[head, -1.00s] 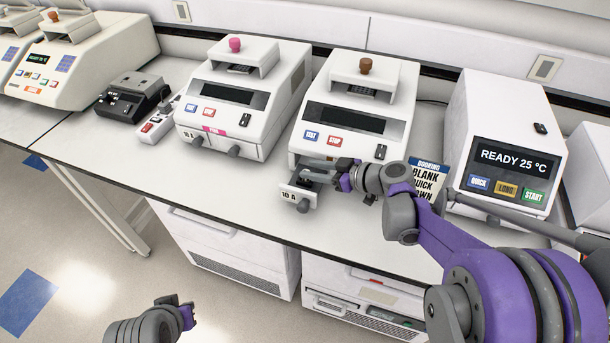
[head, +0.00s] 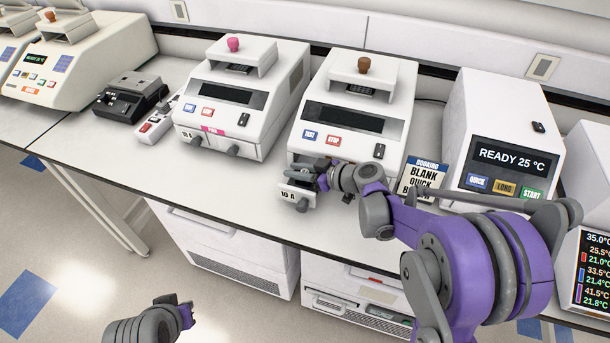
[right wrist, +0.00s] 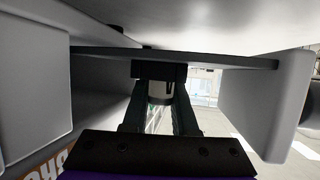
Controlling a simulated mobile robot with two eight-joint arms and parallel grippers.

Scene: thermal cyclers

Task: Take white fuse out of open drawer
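The open drawer (head: 297,193), marked 10 A, sticks out from the front of the middle cycler (head: 345,115). My right gripper (head: 318,174) is at the drawer's right side, just behind its front plate. In the right wrist view, the drawer front (right wrist: 262,105) is at right and the machine's front at left. A pale, whitish cylinder, apparently the white fuse (right wrist: 160,91), shows between my two dark fingers. Whether they press on it is unclear. The fuse is hidden in the head view. My left gripper (head: 187,313) hangs low, away from the bench, its opening unclear.
A booking sign (head: 423,178) stands just right of the drawer, close behind my right arm. The READY 25 °C cycler (head: 500,140) is farther right. A pink-knobbed cycler (head: 235,100) stands at left. The bench top (head: 235,185) left of the drawer is clear.

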